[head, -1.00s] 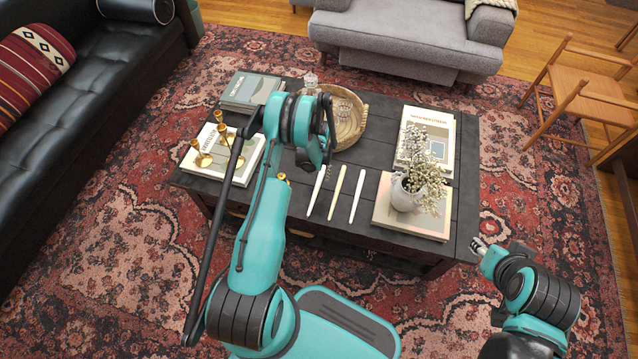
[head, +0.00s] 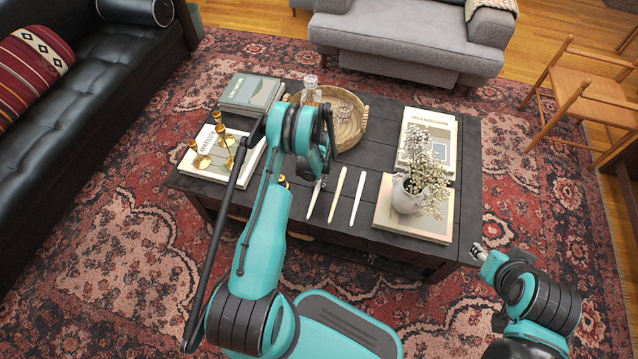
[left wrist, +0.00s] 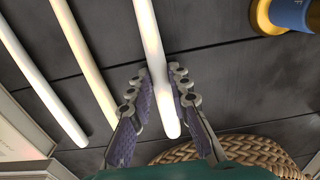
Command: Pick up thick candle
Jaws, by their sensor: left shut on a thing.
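Three slim candles lie side by side on the dark table (head: 375,172). The left one is a white candle (head: 313,203), the middle one is a cream candle (head: 337,194), and the right one is another white candle (head: 357,198). My left gripper (left wrist: 158,74) is shut on the left white candle, which shows between its fingers in the left wrist view (left wrist: 149,35). The cream candle (left wrist: 82,48) and the other white candle (left wrist: 38,75) lie apart from the fingers there. In the head view my left arm hides the held candle's far end. My right gripper (head: 479,251) is off the table's right side, its fingers too small to read.
A round woven tray (head: 357,128) with a glass decanter (head: 311,93) stands behind my left gripper. Brass candlesticks (head: 203,160) stand on a book at left. A vase of flowers (head: 406,196) stands on a book at right. Bare tabletop lies around the candles.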

